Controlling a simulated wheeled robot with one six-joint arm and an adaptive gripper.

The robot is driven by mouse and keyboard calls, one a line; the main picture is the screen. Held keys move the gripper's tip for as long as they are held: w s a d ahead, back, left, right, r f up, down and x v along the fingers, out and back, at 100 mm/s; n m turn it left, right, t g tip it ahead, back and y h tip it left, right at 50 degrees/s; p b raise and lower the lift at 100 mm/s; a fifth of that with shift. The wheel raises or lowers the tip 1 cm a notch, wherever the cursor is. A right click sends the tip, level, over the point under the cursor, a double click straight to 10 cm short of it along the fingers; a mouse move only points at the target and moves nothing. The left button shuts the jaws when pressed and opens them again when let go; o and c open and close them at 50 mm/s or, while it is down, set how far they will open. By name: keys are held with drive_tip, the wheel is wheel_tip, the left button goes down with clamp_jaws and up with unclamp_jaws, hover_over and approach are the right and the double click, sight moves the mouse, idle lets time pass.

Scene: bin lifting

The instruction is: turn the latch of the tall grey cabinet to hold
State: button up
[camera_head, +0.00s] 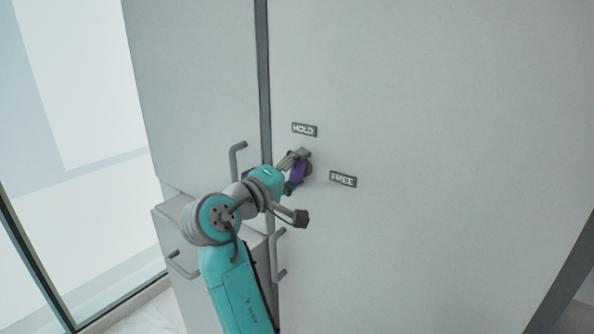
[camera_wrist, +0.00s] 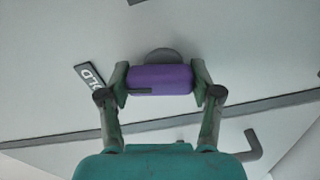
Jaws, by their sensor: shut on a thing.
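The latch is a purple bar (camera_head: 299,172) on a round grey base, mounted on the pale grey face of the tall cabinet (camera_head: 430,90). My gripper (camera_head: 297,168) is shut on the purple bar, which also shows between both fingers in the wrist view (camera_wrist: 160,79). A dark line marks the bar's near side there. The HOLD label (camera_head: 304,129) is above the latch and the FREE label (camera_head: 343,180) is to its right in the head view. The HOLD label (camera_wrist: 91,76) is partly visible in the wrist view. I cannot tell exactly which label the bar points at.
A vertical dark seam (camera_head: 264,80) runs left of the latch. Bar handles stand out near it: one above my wrist (camera_head: 236,160), one below (camera_head: 278,256), and one on a lower left box (camera_head: 180,265). The cabinet face right of the labels is clear.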

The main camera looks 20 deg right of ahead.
drive_tip(key=shift+n, duration=1.3)
drive_tip(key=shift+w, duration=0.1)
drive_tip(key=o, duration=1.2)
drive_tip(key=shift+c, duration=0.2)
drive_tip(key=shift+a, duration=0.1)
drive_tip(key=v, duration=1.2)
drive_tip(key=shift+f, duration=0.15)
